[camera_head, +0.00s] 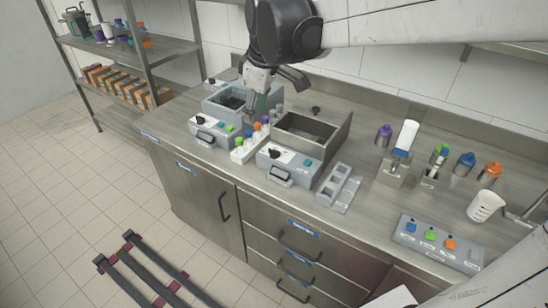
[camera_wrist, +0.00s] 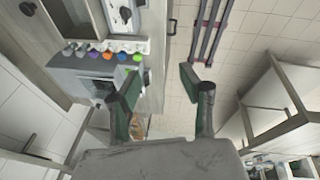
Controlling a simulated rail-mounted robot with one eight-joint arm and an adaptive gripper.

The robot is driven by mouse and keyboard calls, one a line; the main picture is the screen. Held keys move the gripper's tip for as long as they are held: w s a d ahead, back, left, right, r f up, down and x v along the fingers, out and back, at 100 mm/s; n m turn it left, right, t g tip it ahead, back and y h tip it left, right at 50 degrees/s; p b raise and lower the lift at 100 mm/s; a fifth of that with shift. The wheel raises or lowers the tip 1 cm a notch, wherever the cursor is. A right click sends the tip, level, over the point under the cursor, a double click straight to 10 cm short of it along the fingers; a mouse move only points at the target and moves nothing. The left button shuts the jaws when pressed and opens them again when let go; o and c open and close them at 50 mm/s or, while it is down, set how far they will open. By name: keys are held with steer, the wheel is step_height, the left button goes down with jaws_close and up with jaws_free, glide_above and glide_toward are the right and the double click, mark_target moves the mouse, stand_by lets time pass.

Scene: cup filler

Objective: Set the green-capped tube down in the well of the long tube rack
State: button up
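The green-capped tube (camera_head: 248,133) stands upright in the white tube rack (camera_head: 239,157), near its front end; the green cap also shows in the wrist view (camera_wrist: 137,57) at the right end of a row of caps. Its lower part is hidden there. My gripper (camera_head: 257,103) is above and behind the rack, tilted. In the wrist view my gripper (camera_wrist: 158,86) has its two green-padded fingers wide apart, with nothing between them. The cap is apart from the fingers, ahead of the left one.
Other capped tubes (camera_head: 264,120) stand behind the green one. Grey machines (camera_head: 213,136) (camera_head: 286,170) flank the rack, with an open metal basin (camera_head: 310,128) at right. A grey holder (camera_head: 340,188) and a button panel (camera_head: 438,243) sit farther right, with clear counter between.

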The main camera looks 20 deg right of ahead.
steer(key=s+f+m+t, duration=0.1)
steer(key=s+m, duration=0.3)
steer(key=s, duration=0.6)
steer(key=s+f+m+t, duration=0.2)
steer(key=s+f+m, duration=0.2)
steer(key=s, duration=0.6)
steer(key=shift+s+m+t+h, duration=0.15)
steer(key=shift+m+t+h, duration=0.15)
steer(key=shift+m, duration=0.2)
steer(key=shift+a+f, duration=0.1)
step_height(320, 180, down, 2)
steer(key=b, duration=0.2)
steer(key=shift+f+b, duration=0.2)
steer(key=shift+b, duration=0.1)
steer(key=shift+c, duration=0.3)
